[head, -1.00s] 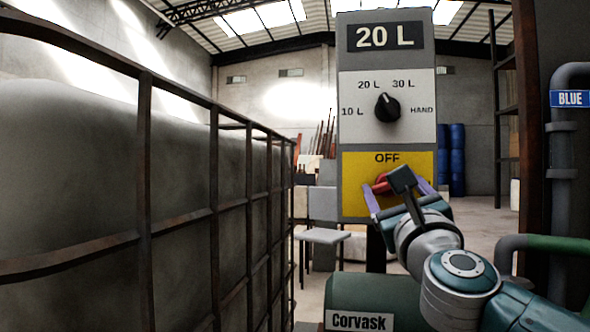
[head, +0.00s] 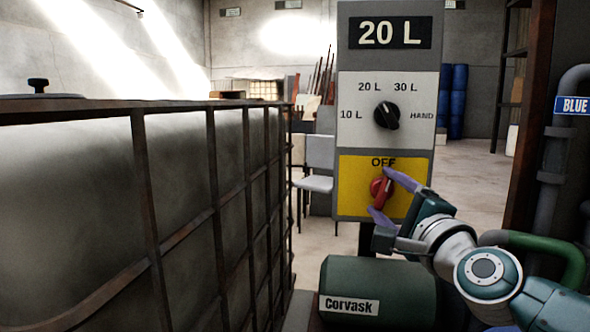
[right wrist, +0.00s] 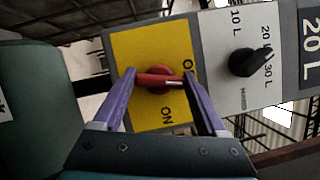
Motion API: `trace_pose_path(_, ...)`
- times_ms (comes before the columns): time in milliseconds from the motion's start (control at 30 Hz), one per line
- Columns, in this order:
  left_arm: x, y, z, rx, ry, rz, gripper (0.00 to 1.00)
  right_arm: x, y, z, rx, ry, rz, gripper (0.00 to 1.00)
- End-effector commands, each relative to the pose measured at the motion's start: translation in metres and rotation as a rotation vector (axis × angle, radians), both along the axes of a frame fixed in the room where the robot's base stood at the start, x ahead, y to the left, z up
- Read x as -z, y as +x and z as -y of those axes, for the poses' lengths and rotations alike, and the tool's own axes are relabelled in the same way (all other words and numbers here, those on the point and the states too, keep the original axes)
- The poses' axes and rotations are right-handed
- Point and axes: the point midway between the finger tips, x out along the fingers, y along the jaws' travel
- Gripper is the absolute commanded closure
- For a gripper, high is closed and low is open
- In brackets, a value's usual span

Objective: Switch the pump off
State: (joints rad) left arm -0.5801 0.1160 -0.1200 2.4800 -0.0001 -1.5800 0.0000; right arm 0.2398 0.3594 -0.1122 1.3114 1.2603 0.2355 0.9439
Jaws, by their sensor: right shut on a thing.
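The red rotary switch (head: 379,188) sits on the yellow panel (head: 350,203) at the bottom of the grey control box. My right gripper (head: 381,191) has its purple fingers above and below the switch in the head view. In the right wrist view, the fingers are at the two ends of the red handle (right wrist: 158,81), and its white mark is at the end toward the partly covered OFF label. The ON label (right wrist: 168,116) is off to the side of the handle. My left gripper is not in view.
Above the switch are a black selector knob (head: 387,115) and a display (head: 390,34) reading 20 L. A caged vat (head: 180,190) fills the left. A green pump (head: 375,285) marked Corvask is below the box. A pipe (head: 553,150) labelled BLUE stands at the right.

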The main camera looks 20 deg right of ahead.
Motion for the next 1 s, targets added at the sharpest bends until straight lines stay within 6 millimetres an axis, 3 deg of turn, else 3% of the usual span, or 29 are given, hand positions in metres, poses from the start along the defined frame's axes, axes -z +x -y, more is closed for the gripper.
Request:
trace_pose_path(33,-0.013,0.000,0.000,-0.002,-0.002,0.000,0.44,-0.006,0.000,0.000,0.000,-0.031,-0.023,0.81)
trace_pose_path(100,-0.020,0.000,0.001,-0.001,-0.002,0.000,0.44,-0.005,0.000,0.000,0.000,-0.074,-0.050,0.81)
trace_pose_path(400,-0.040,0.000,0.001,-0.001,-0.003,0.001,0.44,-0.003,0.000,0.000,-0.001,-0.207,-0.130,0.81)
trace_pose_path(1000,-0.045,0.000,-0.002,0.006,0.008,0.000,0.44,0.000,0.000,0.000,0.000,-0.260,-0.158,0.81)
